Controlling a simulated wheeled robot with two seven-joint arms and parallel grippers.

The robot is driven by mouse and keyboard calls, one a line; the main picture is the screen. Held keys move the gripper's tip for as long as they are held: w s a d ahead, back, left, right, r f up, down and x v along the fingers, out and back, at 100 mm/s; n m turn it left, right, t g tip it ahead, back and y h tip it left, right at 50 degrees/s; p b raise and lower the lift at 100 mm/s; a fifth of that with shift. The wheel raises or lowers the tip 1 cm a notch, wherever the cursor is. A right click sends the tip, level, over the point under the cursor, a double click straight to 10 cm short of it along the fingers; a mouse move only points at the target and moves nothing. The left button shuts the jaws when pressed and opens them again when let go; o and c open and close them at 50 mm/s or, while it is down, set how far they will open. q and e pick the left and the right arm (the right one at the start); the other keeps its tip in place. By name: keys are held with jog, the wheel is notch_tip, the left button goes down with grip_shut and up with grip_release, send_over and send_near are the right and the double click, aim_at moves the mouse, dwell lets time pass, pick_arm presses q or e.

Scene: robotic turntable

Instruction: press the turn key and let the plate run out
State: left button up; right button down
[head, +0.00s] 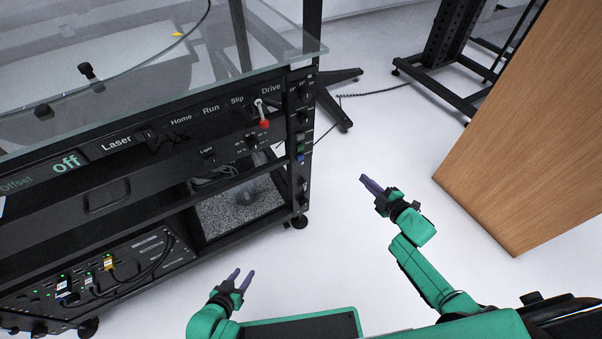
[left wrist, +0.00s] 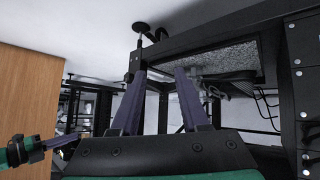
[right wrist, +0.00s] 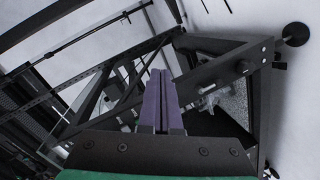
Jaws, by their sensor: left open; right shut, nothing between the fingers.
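The black control panel (head: 190,118) runs along the front of the rack, with labels Home, Run, Slip and Drive. A red-tipped lever (head: 263,117) stands under Drive. I see no key labelled turn, and the small controls are hard to tell apart. A glass sheet (head: 240,58) covers the top; a turning plate is not clear beneath it. My left gripper (head: 242,273) is open and empty, low in front of the rack. Its spread fingers show in the left wrist view (left wrist: 158,85). My right gripper (head: 366,180) is shut and empty, right of the rack, apart from the panel; its fingers meet in the right wrist view (right wrist: 160,75).
A green "off" display (head: 67,163) sits beside the Laser label. A lower bay holds a speckled panel (head: 240,205), and cables (head: 155,262) hang at lower left. A wooden panel (head: 530,140) stands at right. White floor (head: 345,250) lies clear between.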

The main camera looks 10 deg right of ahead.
pick_arm(q)
jog(key=w+d+f+t+h+b, duration=0.1)
jog(key=w+d+f+t+b, duration=0.15)
jog(key=b, duration=0.25)
jog(key=w+d+r+n+t+h+b, duration=0.1)
jog(key=w+d+r+t+b, duration=0.3)
jog(key=r+b, duration=0.4)
jog(key=shift+w+d+r+h+b, duration=0.2)
jog(key=shift+d+h+b, duration=0.35)
jog(key=shift+h+b, duration=0.4)
pick_arm(e)
jog(key=s+a+r+n+g+y, duration=0.1)
jog(key=a+r+n+g+y, duration=0.2)
jog(key=a+n+y, duration=0.3)
jog(key=s+a+r+n+g+y, duration=0.2)
jog(key=a+r+n+y, duration=0.4)
jog(key=n, duration=0.9)
jog(key=shift+s+a+g+y, duration=0.25)
jog(key=shift+a+g+y, duration=0.4)
jog(key=shift+y, duration=0.25)
pick_arm(q)
jog(key=shift+f, duration=0.1)
pick_arm(e)
jog(key=shift+t, duration=0.25)
